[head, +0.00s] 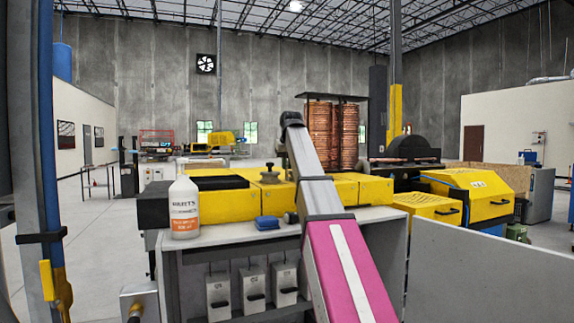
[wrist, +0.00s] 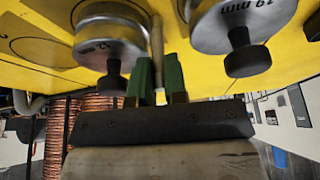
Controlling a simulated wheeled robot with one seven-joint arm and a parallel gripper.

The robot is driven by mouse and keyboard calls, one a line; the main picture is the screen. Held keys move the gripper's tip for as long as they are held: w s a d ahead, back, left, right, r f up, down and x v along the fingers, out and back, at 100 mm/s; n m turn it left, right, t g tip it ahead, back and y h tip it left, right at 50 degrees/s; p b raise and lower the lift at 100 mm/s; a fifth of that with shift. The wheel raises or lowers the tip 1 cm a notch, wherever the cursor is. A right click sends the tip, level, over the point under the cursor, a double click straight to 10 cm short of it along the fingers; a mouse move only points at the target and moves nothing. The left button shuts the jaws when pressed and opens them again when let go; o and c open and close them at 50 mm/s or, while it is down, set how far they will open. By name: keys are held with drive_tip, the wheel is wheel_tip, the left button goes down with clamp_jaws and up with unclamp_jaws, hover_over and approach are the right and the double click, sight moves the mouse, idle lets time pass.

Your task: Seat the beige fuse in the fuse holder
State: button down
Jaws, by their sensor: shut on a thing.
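My gripper (wrist: 160,72) shows in the wrist view, its green-padded fingers close together beside a yellow surface. A thin tan piece, which looks like the beige fuse (wrist: 157,36), stands out from between the fingertips. Much of it is hidden by the fingers. I cannot tell whether its far end touches anything. In the head view my arm hides the gripper and the fuse. I cannot make out the fuse holder in either view.
In the wrist view, metal discs with black knobs flank the fingers closely, one on the left (wrist: 112,40) and one on the right (wrist: 237,22). In the head view, a white bottle (head: 184,208) and a blue item (head: 267,223) stand on the grey bench (head: 225,238).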

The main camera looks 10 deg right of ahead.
drive_tip(key=shift+f, duration=0.25)
